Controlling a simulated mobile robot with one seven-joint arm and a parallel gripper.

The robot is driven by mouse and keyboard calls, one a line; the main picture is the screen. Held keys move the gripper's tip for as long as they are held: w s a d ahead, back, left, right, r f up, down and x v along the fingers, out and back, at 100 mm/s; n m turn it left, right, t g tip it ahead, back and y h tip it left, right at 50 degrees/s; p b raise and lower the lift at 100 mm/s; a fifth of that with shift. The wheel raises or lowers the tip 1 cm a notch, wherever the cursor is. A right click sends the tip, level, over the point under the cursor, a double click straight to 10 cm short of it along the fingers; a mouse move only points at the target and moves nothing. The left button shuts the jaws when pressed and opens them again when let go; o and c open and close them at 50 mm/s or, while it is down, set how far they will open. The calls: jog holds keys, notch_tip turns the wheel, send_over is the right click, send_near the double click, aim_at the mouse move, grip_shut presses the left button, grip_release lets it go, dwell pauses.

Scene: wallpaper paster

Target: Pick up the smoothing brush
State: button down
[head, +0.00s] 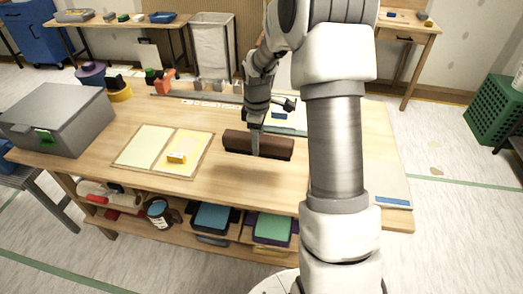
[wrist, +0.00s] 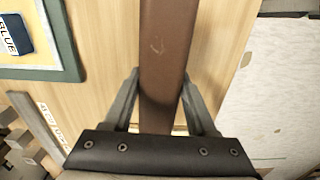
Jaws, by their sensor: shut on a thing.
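The smoothing brush (head: 279,147) is a long dark brown bar over the middle of the wooden worktable (head: 225,190), lying left to right in the head view. In the wrist view the brush (wrist: 166,45) runs away from me between my two fingers. My gripper (head: 255,148) comes down from above near the middle of the brush. In the wrist view my gripper (wrist: 160,85) has a finger on each side of it and is shut on it. I cannot tell whether the brush touches the tabletop or is slightly above it.
A grey box (head: 60,118) stands at the table's left end. A board with a blue block (wrist: 14,35) is near the brush. The table's front middle is clear.

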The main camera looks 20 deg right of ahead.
jog(key=w+a+r+p, duration=0.1)
jog(key=w+a+r, duration=0.1)
jog(key=w+r, duration=0.3)
jog(key=w, duration=0.4)
jog(key=shift+w+a+r+p, duration=0.3)
jog(key=shift+a+r, duration=0.05)
jog(key=shift+r, duration=0.05)
